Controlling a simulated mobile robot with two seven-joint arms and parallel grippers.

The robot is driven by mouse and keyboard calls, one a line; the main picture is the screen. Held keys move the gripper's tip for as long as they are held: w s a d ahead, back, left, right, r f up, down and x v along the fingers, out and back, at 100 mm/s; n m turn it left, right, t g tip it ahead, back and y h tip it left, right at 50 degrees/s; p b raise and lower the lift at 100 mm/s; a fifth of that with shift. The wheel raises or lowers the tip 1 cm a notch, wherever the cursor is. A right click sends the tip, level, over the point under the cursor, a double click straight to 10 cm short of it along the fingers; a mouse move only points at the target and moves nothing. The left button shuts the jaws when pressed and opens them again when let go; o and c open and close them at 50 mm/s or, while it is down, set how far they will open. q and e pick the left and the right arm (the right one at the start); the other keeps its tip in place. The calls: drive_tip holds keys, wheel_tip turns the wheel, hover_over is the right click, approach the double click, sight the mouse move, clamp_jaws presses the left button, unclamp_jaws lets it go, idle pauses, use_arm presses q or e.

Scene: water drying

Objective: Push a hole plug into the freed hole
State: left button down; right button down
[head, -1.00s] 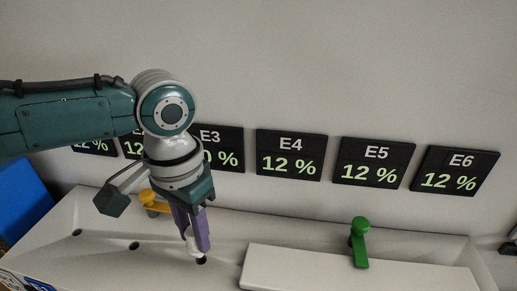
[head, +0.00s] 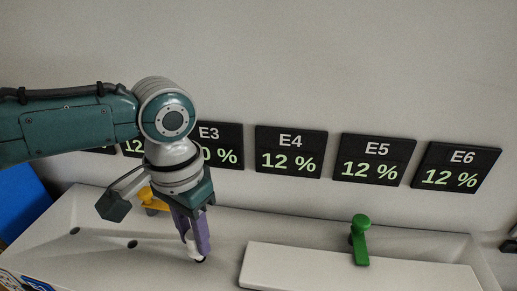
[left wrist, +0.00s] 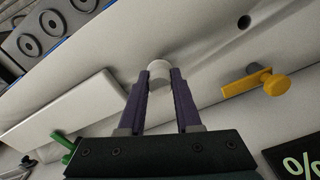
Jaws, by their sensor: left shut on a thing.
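My left gripper (head: 193,245) points down over the white sink-like basin (head: 100,215) and is shut on a white hole plug. The plug also shows between the fingertips in the left wrist view (left wrist: 158,69). In the head view, a dark hole (head: 201,262) lies right at the plug's lower end, mostly covered. I cannot tell whether the plug is inside it. Two open holes show to the left, one near (head: 132,244) and one farther off (head: 75,231). One open hole (left wrist: 244,21) shows in the left wrist view. My right gripper is out of view.
A yellow tap (left wrist: 262,82) stands close behind my left gripper. A green tap (head: 360,240) stands behind a white board (head: 345,272) on the right. Black display panels (head: 290,152) line the wall. A blue panel (head: 22,200) is at the left.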

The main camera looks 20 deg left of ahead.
use_arm(q)
drive_tip(key=shift+f+b, duration=0.8)
drive_tip(key=shift+f, duration=0.55)
drive_tip(key=c, duration=0.5)
unclamp_jaws()
drive_tip(key=shift+r, duration=0.1)
wheel_tip(320, 180, up, 10)
drive_tip(key=shift+f+p, duration=0.1)
drive_tip(key=shift+p, duration=0.25)
drive_tip(key=s+d+f, duration=0.1)
drive_tip(key=s+d, duration=0.1)
drive_tip(key=d, duration=0.1)
drive_tip(key=s+d+f+m+t+h, duration=0.1)
drive_tip(key=s+d, duration=0.1)
drive_tip(key=s+d+f+m+h, duration=0.1)
drive_tip(key=s+d, duration=0.2)
drive_tip(key=shift+d+f+t, duration=0.3)
drive_tip(key=s+a+r+n+t+y, duration=0.2)
drive_tip(key=s+a, duration=0.3)
drive_tip(key=s, duration=0.4)
drive_tip(key=r+p, duration=2.8)
drive_tip(key=shift+a+r+p, duration=0.2)
drive_tip(key=shift+p, duration=0.15)
